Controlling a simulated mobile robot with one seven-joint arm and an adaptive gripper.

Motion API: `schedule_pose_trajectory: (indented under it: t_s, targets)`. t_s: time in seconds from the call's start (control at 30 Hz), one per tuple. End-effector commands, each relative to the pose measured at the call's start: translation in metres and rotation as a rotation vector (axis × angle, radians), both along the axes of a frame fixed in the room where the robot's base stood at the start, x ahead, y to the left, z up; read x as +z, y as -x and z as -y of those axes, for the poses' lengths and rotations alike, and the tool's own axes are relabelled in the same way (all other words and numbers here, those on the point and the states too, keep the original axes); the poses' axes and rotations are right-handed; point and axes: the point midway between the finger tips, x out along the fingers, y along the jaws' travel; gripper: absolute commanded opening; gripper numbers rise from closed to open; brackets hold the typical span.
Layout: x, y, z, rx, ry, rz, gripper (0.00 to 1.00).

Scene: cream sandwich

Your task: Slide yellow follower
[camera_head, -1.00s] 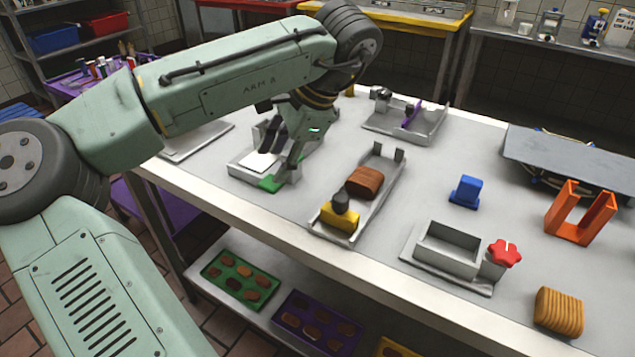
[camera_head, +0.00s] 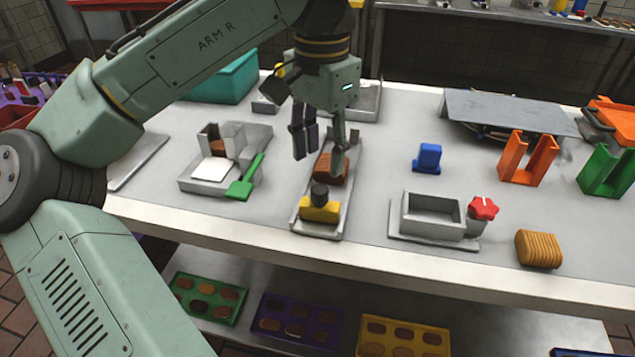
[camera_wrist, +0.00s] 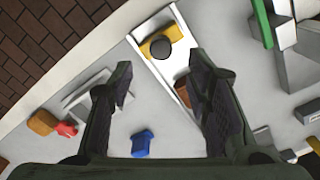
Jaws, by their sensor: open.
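The yellow follower (camera_head: 320,209) is a yellow block with a dark round knob (camera_head: 320,191). It sits at the near end of a grey channel tray (camera_head: 336,221). A brown block (camera_head: 331,170) lies behind it in the same channel. My gripper (camera_head: 322,165) is open and empty above the channel, behind the follower, and partly covers the brown block. In the wrist view the follower (camera_wrist: 160,46) shows at the top, beyond and between my spread fingers (camera_wrist: 168,90). The brown block shows partly behind the right finger there.
A fixture with a green handle (camera_head: 241,184) stands left of the channel. A blue block (camera_head: 428,158) and a grey box with a red knob (camera_head: 484,208) are to the right. A ridged orange-yellow block (camera_head: 538,249) lies near the front edge. Orange and green holders stand further right.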

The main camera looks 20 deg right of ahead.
Motion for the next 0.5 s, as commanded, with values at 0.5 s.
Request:
schedule_pose_trajectory:
  t_s: [0.5]
  targets:
    - [-0.068,0.0,-0.001,0.001,-0.002,0.001,0.45]
